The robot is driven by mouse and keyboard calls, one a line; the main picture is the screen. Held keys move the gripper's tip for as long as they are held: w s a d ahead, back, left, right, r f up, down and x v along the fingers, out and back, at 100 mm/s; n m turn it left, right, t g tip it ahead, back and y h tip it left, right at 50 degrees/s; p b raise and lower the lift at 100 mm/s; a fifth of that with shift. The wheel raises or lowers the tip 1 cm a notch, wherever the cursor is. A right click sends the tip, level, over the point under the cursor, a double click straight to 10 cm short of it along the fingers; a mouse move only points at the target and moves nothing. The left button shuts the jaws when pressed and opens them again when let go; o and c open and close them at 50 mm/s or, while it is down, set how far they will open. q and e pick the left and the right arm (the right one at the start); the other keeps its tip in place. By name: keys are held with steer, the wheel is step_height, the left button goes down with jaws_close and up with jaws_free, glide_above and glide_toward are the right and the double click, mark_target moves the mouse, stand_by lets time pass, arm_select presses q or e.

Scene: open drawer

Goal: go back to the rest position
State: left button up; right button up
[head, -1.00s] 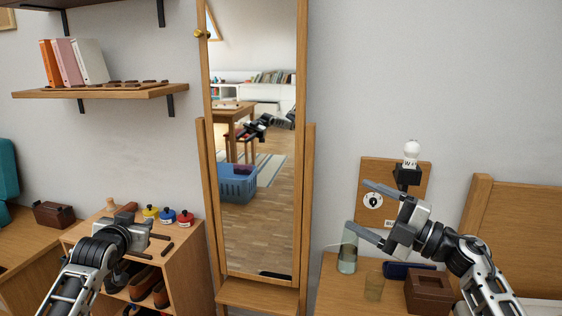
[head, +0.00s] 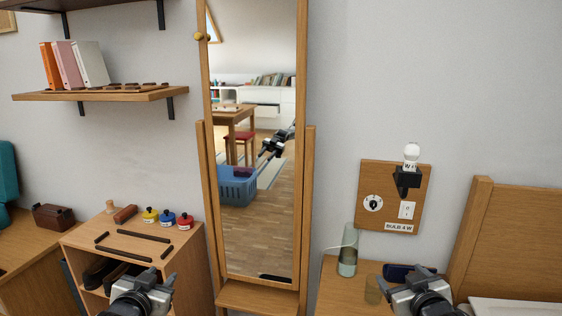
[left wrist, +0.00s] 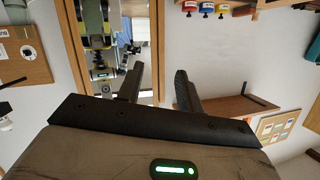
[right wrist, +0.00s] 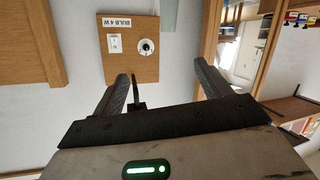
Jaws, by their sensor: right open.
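My left gripper (head: 152,282) is low in the head view, in front of the small wooden shoe cabinet (head: 195,262). In the left wrist view its two fingers (left wrist: 158,84) stand apart with nothing between them. My right gripper (head: 412,276) is low on the right, in front of the bedside table (head: 335,288). In the right wrist view its fingers (right wrist: 163,82) are wide apart and empty. Both forearms are mostly below the head view's edge.
A tall mirror (head: 250,215) stands between the arms. A wall panel (head: 390,217) carries a bulb (head: 411,151), dial and switch. A glass bottle (head: 348,250) stands on the bedside table. Colored jars (head: 168,218) stand on the cabinet. A wall shelf (head: 100,94) holds binders.

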arm_select(q)
steer(key=s+d+f+g+h, duration=0.1)
steer(key=s+d+f, duration=0.2)
steer(key=s, duration=0.6)
steer(key=s+d+f+g+h, duration=0.1)
steer(key=s+d+f, duration=0.3)
steer(key=s, duration=0.6)
steer(key=s+d+f+g+h, duration=0.1)
steer(key=s+d+f+g, duration=0.1)
steer(key=s+d, duration=0.4)
steer(key=s+f, duration=0.1)
steer(key=s, duration=0.3)
steer(key=shift+s+d+f+n, duration=0.2)
steer(key=shift+s+d+n, duration=0.1)
steer(key=shift+n, duration=0.1)
arm_select(e)
steer(key=s+a+f+g+y, duration=0.1)
steer(key=s+a+f, duration=0.2)
steer(key=s, duration=0.6)
steer(key=s+a+f+g+y, duration=0.1)
steer(key=s+a+f, duration=0.3)
steer(key=s, duration=0.6)
steer(key=s+a+f+g+y, duration=0.1)
steer(key=s+a+f+g, duration=0.1)
steer(key=s+a, duration=0.4)
steer(key=s+f, duration=0.1)
steer(key=s, duration=0.3)
steer(key=shift+s+a+f+m, duration=0.2)
steer(key=shift+s+a+m, duration=0.1)
steer(key=shift+m, duration=0.1)
